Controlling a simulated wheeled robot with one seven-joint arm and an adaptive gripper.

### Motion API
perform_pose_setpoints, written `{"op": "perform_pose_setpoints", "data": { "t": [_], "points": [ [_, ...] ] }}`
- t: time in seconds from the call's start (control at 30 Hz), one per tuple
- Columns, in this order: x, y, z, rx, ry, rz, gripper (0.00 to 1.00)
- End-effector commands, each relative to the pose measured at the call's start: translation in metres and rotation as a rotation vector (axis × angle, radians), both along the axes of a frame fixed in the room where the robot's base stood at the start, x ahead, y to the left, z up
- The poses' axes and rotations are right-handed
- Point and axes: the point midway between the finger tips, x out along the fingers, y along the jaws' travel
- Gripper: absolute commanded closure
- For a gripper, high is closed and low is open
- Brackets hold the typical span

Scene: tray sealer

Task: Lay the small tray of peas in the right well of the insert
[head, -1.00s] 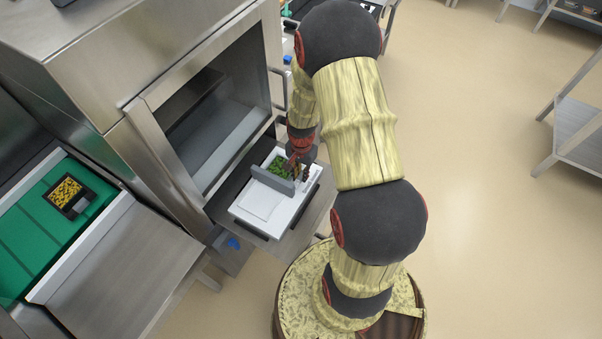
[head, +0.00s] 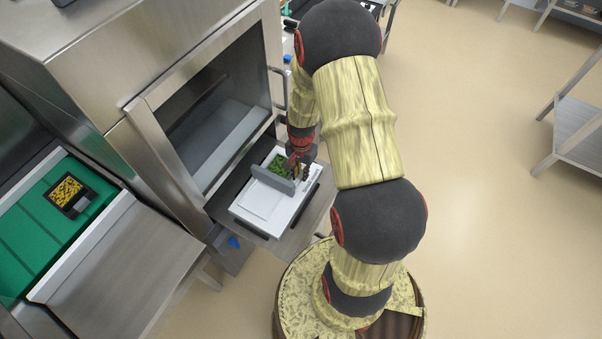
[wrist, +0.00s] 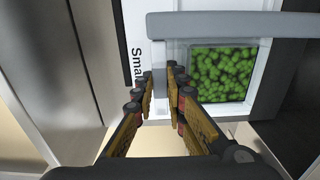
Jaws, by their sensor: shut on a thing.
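The small tray of peas (head: 281,166) is at the far end of the white insert (head: 262,202), beyond a grey divider (head: 272,180). In the wrist view the peas (wrist: 223,72) fill a square tray with a pale rim, framed by grey and white edges. The insert's near well is empty. In the head view my gripper (head: 300,167) partly hides the tray.
The steel sealer (head: 225,110) stands open directly left of the insert. A dark tray of yellow food (head: 70,196) lies on the green belt (head: 35,235) at far left. Printed lettering (wrist: 137,68) shows on the insert. Open floor lies to the right.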

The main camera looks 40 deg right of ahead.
Motion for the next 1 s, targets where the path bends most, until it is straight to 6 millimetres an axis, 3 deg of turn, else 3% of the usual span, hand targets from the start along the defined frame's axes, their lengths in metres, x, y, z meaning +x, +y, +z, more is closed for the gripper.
{"op": "perform_pose_setpoints", "data": {
  "t": [0.37,0.4,0.73,1.0],
  "points": [
    [0.0003,-0.0002,0.0003,0.000,0.000,0.000,1.00],
    [0.0003,-0.0002,0.0003,0.000,0.000,0.000,0.85],
    [0.0003,-0.0001,0.0002,0.000,0.000,0.000,0.66],
    [0.0001,-0.0001,0.0001,0.000,0.000,0.000,0.68]
  ]
}}
